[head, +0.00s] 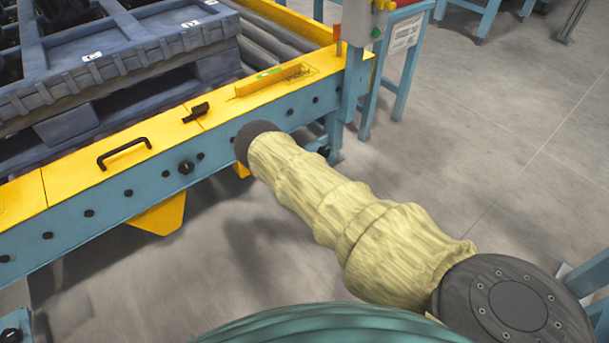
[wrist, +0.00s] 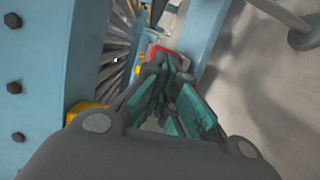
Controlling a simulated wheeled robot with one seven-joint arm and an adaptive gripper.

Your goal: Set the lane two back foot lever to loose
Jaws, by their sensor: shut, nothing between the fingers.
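No lever in view can be surely identified as the lane two back foot lever. In the head view, a dark pallet (head: 110,85) sits on the roller conveyor, and its top is cut off by the frame. A small black latch (head: 196,112) sits on the yellow rail top. My arm, in a pale yellow sleeve, reaches to the conveyor's side; my gripper is hidden there. In the wrist view, my gripper (wrist: 172,62) is shut and empty beside the blue conveyor frame. I see nothing touching its fingertips.
The blue side rail (head: 130,190) with yellow top carries a black handle (head: 124,152) and a yellow bar (head: 270,80) with a green mark. Grey floor (head: 480,130) is open to the right. Rollers (wrist: 118,55) show in the wrist view.

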